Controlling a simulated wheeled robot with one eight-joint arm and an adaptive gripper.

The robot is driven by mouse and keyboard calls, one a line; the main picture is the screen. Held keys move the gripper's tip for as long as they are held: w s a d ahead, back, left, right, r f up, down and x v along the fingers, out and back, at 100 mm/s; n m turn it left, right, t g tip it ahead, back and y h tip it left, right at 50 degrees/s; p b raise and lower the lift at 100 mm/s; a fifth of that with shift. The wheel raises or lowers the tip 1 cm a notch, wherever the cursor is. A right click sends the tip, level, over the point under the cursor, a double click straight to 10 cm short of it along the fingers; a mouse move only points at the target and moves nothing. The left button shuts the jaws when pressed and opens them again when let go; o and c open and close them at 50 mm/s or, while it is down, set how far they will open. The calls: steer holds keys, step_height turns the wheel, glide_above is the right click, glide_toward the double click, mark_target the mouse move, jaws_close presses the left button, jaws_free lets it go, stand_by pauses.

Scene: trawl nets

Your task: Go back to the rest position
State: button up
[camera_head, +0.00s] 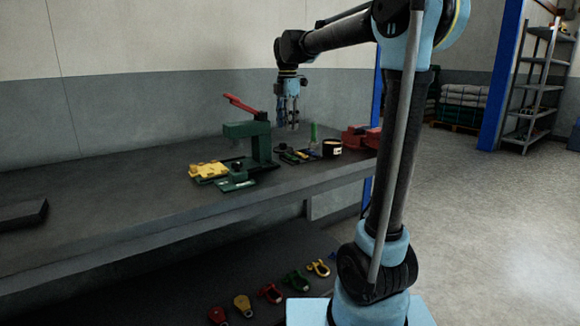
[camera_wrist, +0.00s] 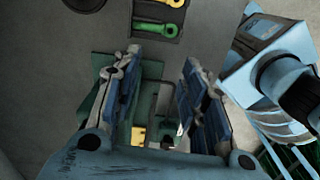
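My gripper (camera_head: 288,122) hangs fingers-down above the workbench, just right of the green press in the head view. In the wrist view the two blue-padded fingers of my gripper (camera_wrist: 160,66) stand apart with nothing between them. The green press (camera_head: 243,143) with a red lever stands on the bench, and its green parts (camera_wrist: 150,88) show behind the fingers in the wrist view. My arm reaches out over the bench from the right, bent at the elbow.
On the workbench (camera_head: 120,222) are a yellow piece (camera_head: 208,170), a black pot (camera_head: 332,147), a red vise (camera_head: 360,138) and small tools. A metal rack (camera_head: 540,85) stands at right; the floor there is open.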

steer(key=s+d+f+m+t, duration=0.1)
steer(key=s+d+f+m, duration=0.4)
steer(key=s+d+m, duration=0.15)
steer(key=s+d+f+m, duration=0.5)
steer(key=s+d, duration=0.1)
steer(key=s, duration=0.2)
steer(key=s+d+f+m, duration=0.3)
steer(key=s+f+m, duration=0.3)
steer(key=s+f, duration=0.2)
steer(key=s+d+f+m+t, duration=0.1)
steer(key=s+d+f+m, duration=0.3)
steer(key=s+f+m, duration=0.2)
step_height(320, 180, down, 4)
steer(key=shift+s+f, duration=0.1)
steer(key=shift+s, duration=0.85)
steer(key=shift+w+f, duration=0.15)
steer(key=shift+w, duration=0.3)
